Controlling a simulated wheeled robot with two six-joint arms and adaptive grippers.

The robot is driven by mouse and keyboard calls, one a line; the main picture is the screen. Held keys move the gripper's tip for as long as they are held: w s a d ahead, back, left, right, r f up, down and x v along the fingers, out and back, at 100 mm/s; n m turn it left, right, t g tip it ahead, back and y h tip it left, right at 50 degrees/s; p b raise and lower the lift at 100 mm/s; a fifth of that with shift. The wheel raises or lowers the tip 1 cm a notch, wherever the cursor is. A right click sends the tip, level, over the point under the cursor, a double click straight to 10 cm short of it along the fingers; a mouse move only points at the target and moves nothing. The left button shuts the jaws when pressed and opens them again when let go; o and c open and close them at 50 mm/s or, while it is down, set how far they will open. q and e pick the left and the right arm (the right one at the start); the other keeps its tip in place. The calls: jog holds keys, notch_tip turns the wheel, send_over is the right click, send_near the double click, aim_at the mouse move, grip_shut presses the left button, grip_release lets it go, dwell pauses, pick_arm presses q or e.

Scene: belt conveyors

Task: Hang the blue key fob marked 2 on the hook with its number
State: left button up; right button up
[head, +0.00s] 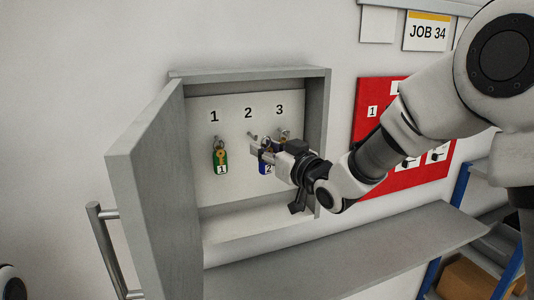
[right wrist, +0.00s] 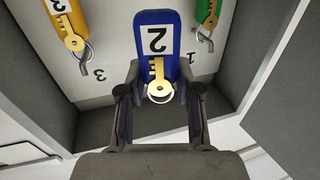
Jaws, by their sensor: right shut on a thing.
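The blue key fob marked 2 (head: 264,168) hangs from my right gripper (head: 262,152), inside the open grey cabinet and in front of its back board. In the right wrist view the fob (right wrist: 156,45) is upside down, with its ring and gold key between the fingertips of my right gripper (right wrist: 158,95), which is shut on it. The bare hook under number 2 (head: 251,135) is just up and left of the gripper in the head view. In the right wrist view the fob appears to hide it. My left gripper is not in view.
A green fob marked 1 (head: 220,158) hangs on hook 1. A yellow fob marked 3 (right wrist: 68,18) hangs on hook 3, mostly hidden by my gripper in the head view. The cabinet door (head: 150,190) stands open at left. A shelf (head: 350,255) runs below.

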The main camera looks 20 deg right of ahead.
aim_at(246, 141)
jog(key=x, duration=0.2)
jog(key=p+x, duration=0.1)
jog(key=x, duration=0.1)
jog(key=d+p+x, duration=0.1)
jog(key=x, duration=0.1)
jog(key=shift+w+f, duration=0.3)
jog(key=shift+w, duration=0.1)
jog(key=shift+w+f+b, duration=0.5)
jog(key=shift+w+f, duration=0.25)
jog(key=o, duration=1.2)
